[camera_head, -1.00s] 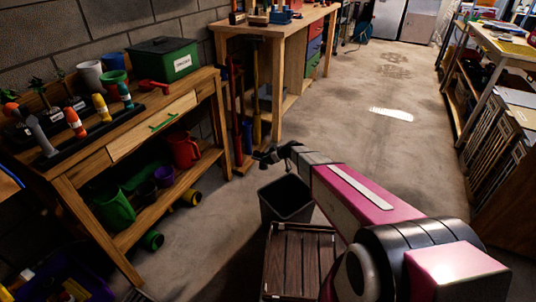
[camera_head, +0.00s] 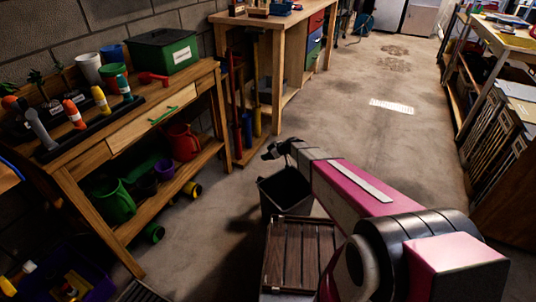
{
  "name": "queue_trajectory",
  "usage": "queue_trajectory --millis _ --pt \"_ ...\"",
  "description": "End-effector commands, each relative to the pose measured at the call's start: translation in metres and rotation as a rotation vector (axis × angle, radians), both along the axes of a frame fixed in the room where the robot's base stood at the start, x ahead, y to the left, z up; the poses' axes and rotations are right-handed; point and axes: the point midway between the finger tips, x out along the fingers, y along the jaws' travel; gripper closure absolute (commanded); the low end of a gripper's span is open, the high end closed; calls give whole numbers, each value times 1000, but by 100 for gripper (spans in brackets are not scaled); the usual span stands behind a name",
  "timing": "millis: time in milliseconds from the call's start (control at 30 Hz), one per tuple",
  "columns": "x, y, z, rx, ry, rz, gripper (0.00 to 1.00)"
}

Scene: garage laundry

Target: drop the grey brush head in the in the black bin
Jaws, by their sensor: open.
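The black bin (camera_head: 284,193) stands on the floor near the middle of the view, with its open top facing up. My gripper (camera_head: 270,153) is above the bin's far left rim, at the end of my pink and grey arm. It is small and dark here, and I see nothing held in it. I cannot make out the grey brush head in this view. The inside of the bin is mostly dark, so I cannot tell what lies in it.
A brown slatted crate (camera_head: 300,255) stands in front of the bin. A wooden potting bench (camera_head: 150,135) with pots, tools and a green box (camera_head: 163,52) is on the left. A workbench (camera_head: 275,30) stands behind. The floor to the right is open.

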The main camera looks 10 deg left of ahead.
Motion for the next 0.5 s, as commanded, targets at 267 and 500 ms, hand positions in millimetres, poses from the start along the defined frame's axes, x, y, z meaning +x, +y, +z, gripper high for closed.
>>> queue_trajectory --millis 267,500 --pt "-8 -17 14 0 -1 -1 28" --pt "-20 -50 41 1 -1 -2 28"
